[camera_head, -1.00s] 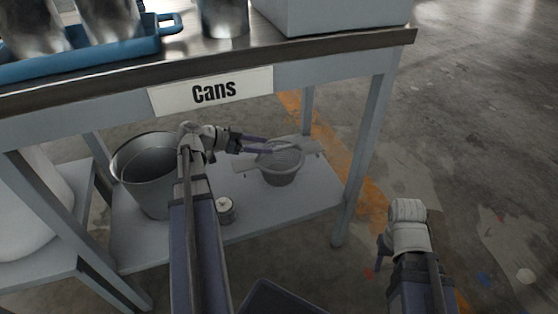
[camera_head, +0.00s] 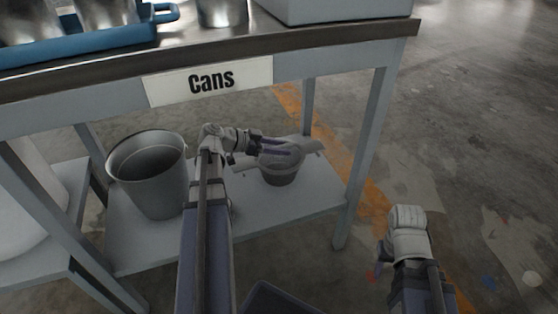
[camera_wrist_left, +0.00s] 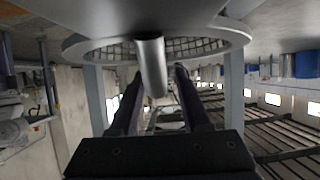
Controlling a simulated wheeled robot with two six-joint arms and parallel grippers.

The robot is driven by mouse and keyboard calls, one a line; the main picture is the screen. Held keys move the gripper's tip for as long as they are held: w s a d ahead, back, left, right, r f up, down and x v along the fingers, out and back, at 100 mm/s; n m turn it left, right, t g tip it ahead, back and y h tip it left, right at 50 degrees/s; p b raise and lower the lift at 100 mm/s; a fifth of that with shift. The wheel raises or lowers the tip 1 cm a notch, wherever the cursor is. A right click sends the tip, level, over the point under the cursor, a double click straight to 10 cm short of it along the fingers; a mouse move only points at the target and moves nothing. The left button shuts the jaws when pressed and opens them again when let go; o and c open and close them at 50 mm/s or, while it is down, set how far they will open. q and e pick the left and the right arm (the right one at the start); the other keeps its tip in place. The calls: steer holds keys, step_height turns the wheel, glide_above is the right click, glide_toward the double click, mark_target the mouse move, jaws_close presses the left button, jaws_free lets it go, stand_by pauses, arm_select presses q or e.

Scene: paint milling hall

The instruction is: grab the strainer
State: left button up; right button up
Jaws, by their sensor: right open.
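The strainer (camera_head: 279,178) is a grey bowl with bars out to its sides, on the lower shelf under the "Cans" table. My left gripper (camera_head: 291,148) reaches over it from the left, its two fingers apart across its top. In the left wrist view, the strainer's ring and mesh (camera_wrist_left: 232,38) fill the upper part. A round grey bar (camera_wrist_left: 152,66) lies between the open fingers of the left gripper (camera_wrist_left: 160,75); contact cannot be told. My right gripper (camera_head: 378,262) hangs low at the right, away from the shelf, partly hidden by its wrist.
A large metal bucket (camera_head: 150,190) stands left of the strainer on the lower shelf (camera_head: 255,218). The table top edge (camera_head: 330,45) and a front leg (camera_head: 362,165) frame the space. Open floor (camera_head: 480,130) lies to the right.

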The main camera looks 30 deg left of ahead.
arm_select(q)
jaws_close()
stand_by(1.2)
